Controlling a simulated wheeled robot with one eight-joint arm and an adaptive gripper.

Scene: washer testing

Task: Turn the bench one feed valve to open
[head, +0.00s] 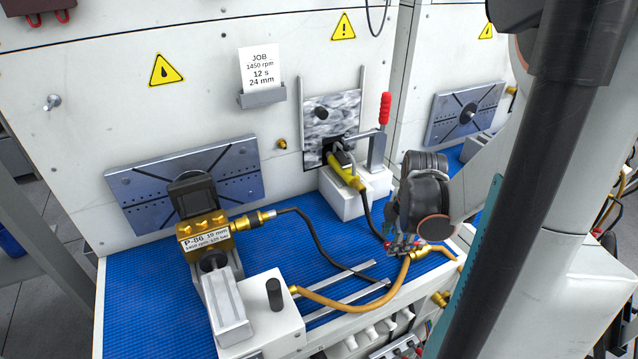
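A brass fitting (431,251), which looks like the feed valve, sits at the front right edge of the blue bench top. A tan hose (350,305) runs left from it. My gripper (403,246) reaches down from the right and is right at the fitting's left end, where small red and blue parts show. The dark wrist body hides part of the fitting. I cannot make out a valve handle, its angle, or whether the fingers touch it. The fingertips are too small and covered to tell open from shut.
A brass pump block (204,235) labelled P-86 stands at left on the blue bench top (140,290). A red-handled toggle clamp (384,110) and a yellow connector (345,172) stand behind my gripper. A black cable (318,232) crosses the bench. A job card (261,68) hangs on the wall.

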